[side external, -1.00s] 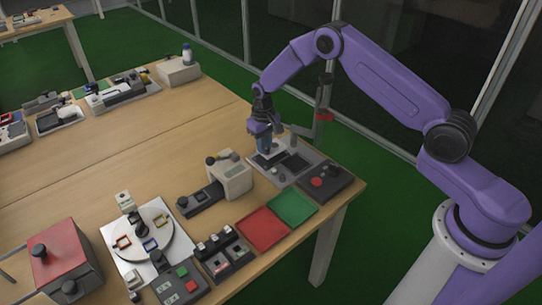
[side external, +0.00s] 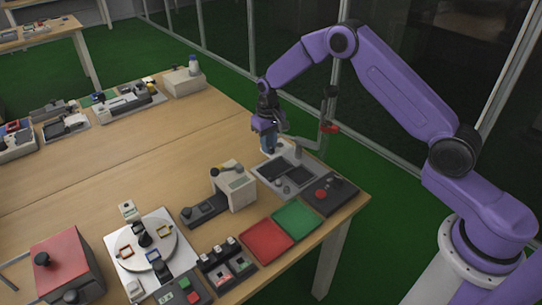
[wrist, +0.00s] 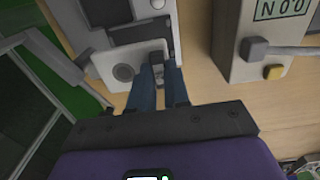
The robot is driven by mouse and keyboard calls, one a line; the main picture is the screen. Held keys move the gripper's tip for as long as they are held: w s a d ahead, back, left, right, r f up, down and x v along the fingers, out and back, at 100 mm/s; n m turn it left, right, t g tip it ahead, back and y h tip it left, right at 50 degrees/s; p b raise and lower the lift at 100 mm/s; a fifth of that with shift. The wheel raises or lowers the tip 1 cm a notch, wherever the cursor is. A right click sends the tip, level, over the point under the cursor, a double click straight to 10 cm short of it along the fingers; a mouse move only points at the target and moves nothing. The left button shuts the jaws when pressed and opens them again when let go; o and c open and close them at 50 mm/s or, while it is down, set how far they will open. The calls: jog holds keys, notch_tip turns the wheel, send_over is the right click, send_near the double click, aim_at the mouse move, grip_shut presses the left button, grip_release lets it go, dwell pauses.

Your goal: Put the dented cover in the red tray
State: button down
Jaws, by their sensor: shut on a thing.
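My gripper (side external: 268,146) is at the far right part of the table, beside the grey station (side external: 287,174) with dark recesses. In the wrist view my gripper (wrist: 160,88) has its two blue fingers close together on a small grey piece (wrist: 158,72). The piece is mostly hidden by the fingers. I cannot tell whether it is the cover, and no dent can be made out. The red tray (side external: 264,241) lies flat near the table's front right edge and looks empty.
A green tray (side external: 295,219) adjoins the red one. A dark box with a red button (side external: 328,193) stands at the right corner. A beige device (side external: 234,186) and a round turntable (side external: 144,244) stand to the left.

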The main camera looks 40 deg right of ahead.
notch_tip(320, 180, up, 8)
jog(key=shift+f, duration=0.1)
jog(key=s+a, duration=2)
jog(key=shift+w+a+f, duration=0.1)
jog(key=shift+f, duration=3.8)
jog(key=shift+w+f, duration=0.1)
jog(key=shift+f, duration=3.75)
jog(key=shift+f, duration=0.8)
jog(key=c, duration=1)
grip_release()
jog(key=shift+r, duration=0.1)
